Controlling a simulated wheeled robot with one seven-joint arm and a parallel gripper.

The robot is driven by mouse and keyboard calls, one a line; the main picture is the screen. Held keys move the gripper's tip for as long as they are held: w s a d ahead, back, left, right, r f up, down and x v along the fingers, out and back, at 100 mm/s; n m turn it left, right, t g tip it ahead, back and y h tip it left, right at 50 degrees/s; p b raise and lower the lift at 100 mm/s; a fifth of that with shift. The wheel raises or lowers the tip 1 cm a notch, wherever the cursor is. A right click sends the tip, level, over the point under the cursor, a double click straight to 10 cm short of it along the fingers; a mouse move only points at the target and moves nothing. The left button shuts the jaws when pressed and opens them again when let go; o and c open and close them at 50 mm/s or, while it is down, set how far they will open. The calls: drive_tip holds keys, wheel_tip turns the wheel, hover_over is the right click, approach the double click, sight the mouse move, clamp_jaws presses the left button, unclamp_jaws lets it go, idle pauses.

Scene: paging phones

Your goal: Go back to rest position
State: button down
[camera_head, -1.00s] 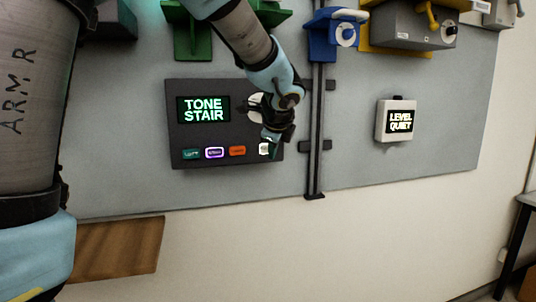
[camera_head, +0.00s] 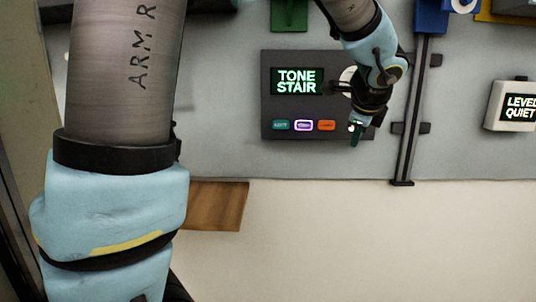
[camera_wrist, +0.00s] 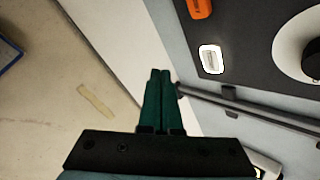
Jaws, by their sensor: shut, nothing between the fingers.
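My gripper (camera_head: 356,131) is in front of the lower right corner of a dark control panel (camera_head: 348,60) on the wall board. In the wrist view my gripper's green fingers (camera_wrist: 158,95) are together with nothing between them. The panel's screen (camera_head: 297,81) reads "TONE STAIR".
A white box (camera_head: 513,104) reading "LEVEL QUIET" is at the right. A dark vertical rail (camera_head: 411,120) stands right of the panel. A brown wooden board (camera_head: 217,206) is below left. A dial (camera_wrist: 302,48) is on the panel. The wall below is bare.

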drive_tip(key=a+f+n+g+y, duration=0.1)
drive_tip(key=a+f+n+g, duration=0.1)
drive_tip(key=a+f+n, duration=0.6)
drive_tip(key=a+f+n+g+y, duration=0.25)
drive_tip(key=a+n, duration=0.25)
drive_tip(key=a, duration=0.8)
drive_tip(key=s+a+f+n+g, duration=0.1)
drive_tip(key=s+a+f+n, duration=0.2)
drive_tip(key=a+n, duration=0.3)
drive_tip(key=s+a+f+n+g+h, duration=0.1)
drive_tip(key=s+a+f+n, duration=0.3)
drive_tip(key=s+a+n, duration=0.1)
drive_tip(key=shift+s+a+f+n, duration=0.2)
drive_tip(key=shift+s+a+n, duration=0.15)
drive_tip(key=shift+a+n, duration=0.2)
